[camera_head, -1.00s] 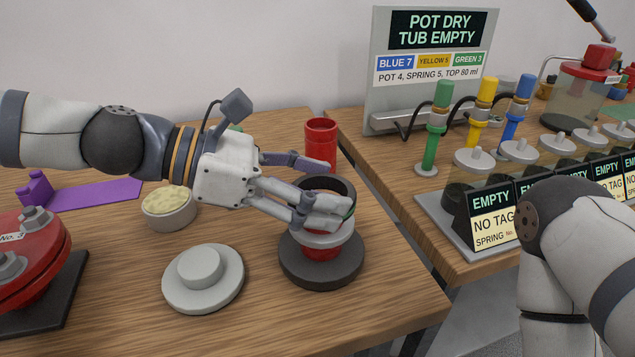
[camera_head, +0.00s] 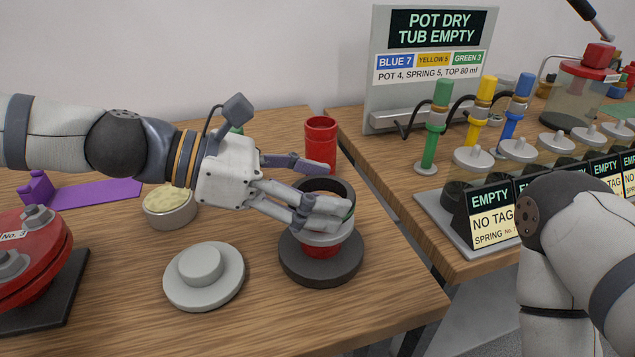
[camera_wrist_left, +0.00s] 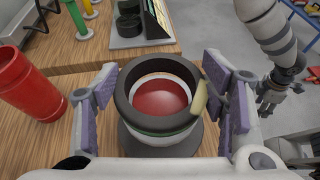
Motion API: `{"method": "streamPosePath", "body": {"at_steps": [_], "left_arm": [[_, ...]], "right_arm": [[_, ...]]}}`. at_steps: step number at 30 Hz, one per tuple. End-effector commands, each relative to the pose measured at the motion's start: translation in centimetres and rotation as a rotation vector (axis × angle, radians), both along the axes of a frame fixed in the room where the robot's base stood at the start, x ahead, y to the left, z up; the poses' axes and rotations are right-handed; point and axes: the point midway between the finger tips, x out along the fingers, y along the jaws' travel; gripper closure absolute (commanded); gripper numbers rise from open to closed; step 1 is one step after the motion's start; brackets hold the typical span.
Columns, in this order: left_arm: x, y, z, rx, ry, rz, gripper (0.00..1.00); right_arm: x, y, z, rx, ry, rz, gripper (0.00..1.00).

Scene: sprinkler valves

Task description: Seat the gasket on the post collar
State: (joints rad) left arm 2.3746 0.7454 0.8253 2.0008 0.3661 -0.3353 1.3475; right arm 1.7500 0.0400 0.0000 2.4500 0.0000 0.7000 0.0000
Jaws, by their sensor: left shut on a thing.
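The gasket is a dark thick ring (camera_head: 341,189) with a pale tab (camera_wrist_left: 198,98) at its right side in the left wrist view. My left gripper (camera_head: 327,207) is shut on it, with a finger at each side in the left wrist view. The ring is level around the top of the red post (camera_head: 320,251); the post's red top (camera_wrist_left: 160,98) shows through it. The pale post collar (camera_head: 326,238) is just below the ring. Fingers hide part of the join, so I cannot tell whether they touch. My right gripper (camera_wrist_left: 272,95) hangs small at the right of the left wrist view.
A red cup (camera_head: 321,143) stands behind the post. A bowl of pale paste (camera_head: 170,207) and a grey lidded disc (camera_head: 205,275) lie left of it. A red flanged part (camera_head: 30,260) is at far left. A second table holds colored valves (camera_head: 435,125) and pots.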

Motion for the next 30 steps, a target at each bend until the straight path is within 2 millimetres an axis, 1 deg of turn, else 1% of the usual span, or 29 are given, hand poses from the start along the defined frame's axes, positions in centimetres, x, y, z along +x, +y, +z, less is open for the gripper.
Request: {"method": "streamPosePath", "body": {"at_steps": [20,21,23,24,30], "left_arm": [[0.0,0.0,-1.8,-0.001,0.002,0.0,0.67],[0.0,0.0,-1.7,-0.001,0.001,0.0,0.28],[0.0,0.0,-1.7,-0.001,0.001,0.0,0.14],[0.0,0.0,-1.7,-0.001,0.001,0.0,0.11],[0.0,0.0,-1.7,0.0,0.0,0.0,0.11]], "right_arm": [[-0.6,0.0,-0.6,0.0,0.021,0.0,0.59],[-0.6,0.0,-0.5,0.0,0.021,0.0,0.59],[-0.6,0.0,-0.5,0.0,0.02,0.0,0.59],[-0.6,0.0,-0.5,0.0,0.02,0.0,0.59],[-0.5,0.0,-0.5,0.0,0.02,0.0,0.59]]}}
